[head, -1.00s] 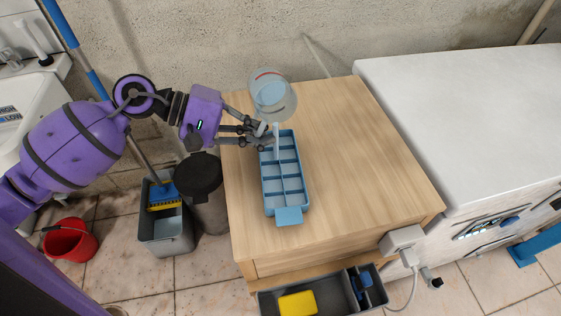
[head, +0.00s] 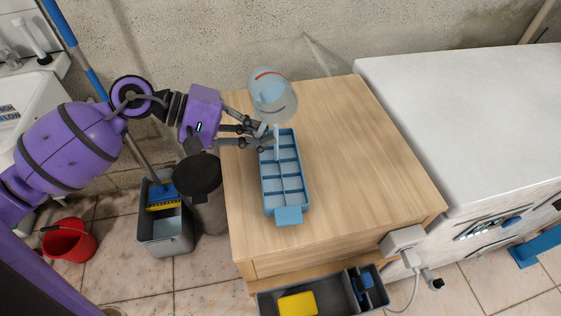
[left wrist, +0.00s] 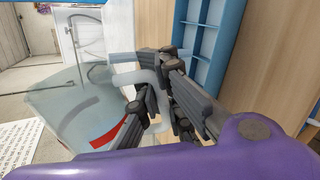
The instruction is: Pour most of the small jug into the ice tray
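The small clear jug (head: 273,100) with a red mark is tilted over the far end of the blue ice tray (head: 289,215) in the head view. A pale stream (head: 277,140) runs from it into the tray, and many compartments show a light fill. My left gripper (head: 260,137) is shut on the jug's handle, just above the tray's far left side. The left wrist view shows the fingers (left wrist: 160,95) around the pale handle, the jug (left wrist: 75,105) at left and part of the tray (left wrist: 203,45) behind. My right gripper is not in view.
The tray lies on a wooden cabinet top (head: 350,165), clear to its right. An open drawer (head: 335,303) below holds a yellow sponge (head: 298,303). A dark bin (head: 199,180), grey bucket (head: 165,235) and red bucket (head: 68,240) stand left. A white appliance (head: 465,120) stands right.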

